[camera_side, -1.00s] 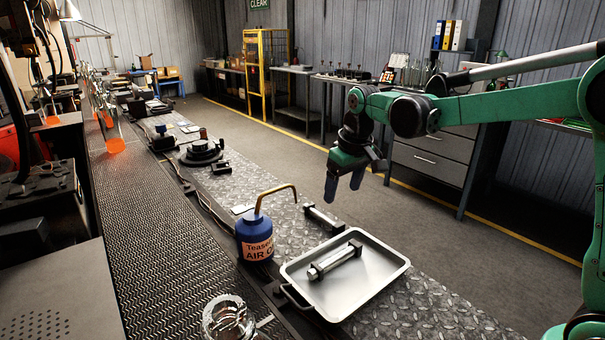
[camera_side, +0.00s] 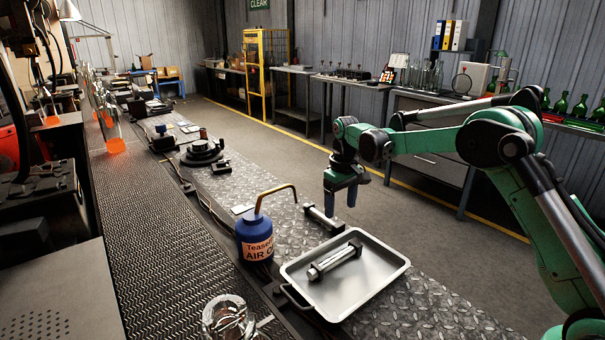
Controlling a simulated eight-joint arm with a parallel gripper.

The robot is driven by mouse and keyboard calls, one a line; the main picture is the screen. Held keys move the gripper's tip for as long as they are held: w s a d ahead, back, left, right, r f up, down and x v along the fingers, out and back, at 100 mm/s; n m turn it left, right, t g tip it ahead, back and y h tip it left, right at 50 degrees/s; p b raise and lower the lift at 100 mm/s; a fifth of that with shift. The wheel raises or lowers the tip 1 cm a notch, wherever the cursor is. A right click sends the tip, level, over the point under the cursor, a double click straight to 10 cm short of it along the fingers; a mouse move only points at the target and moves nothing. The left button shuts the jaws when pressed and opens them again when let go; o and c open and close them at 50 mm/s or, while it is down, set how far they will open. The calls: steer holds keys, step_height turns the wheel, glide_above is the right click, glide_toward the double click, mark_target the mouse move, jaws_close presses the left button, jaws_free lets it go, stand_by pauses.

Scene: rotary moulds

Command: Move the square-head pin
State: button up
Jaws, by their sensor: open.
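One metal pin (camera_side: 335,261) with blocky ends lies slantwise in the shallow metal tray (camera_side: 296,297). A second, darker pin-like bar (camera_side: 322,220) lies on the tread-plate bench just behind the tray. I cannot tell for certain which is the square-head pin. My gripper (camera_side: 340,206) is open, with its two blue-grey fingers pointing down and nothing between them. In the picture the fingers are close to the right end of the bar behind the tray. Whether they touch it is not clear.
A blue oil can (camera_side: 256,240) with a bent brass spout stands left of the tray. A glass jar (camera_side: 229,318) is at the front. A round dark mould (camera_side: 202,153) and small blocks sit farther back on the bench. The floor beyond is clear.

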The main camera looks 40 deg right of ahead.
mark_target(339, 225)
steer(key=shift+f, duration=2.7)
jaws_close()
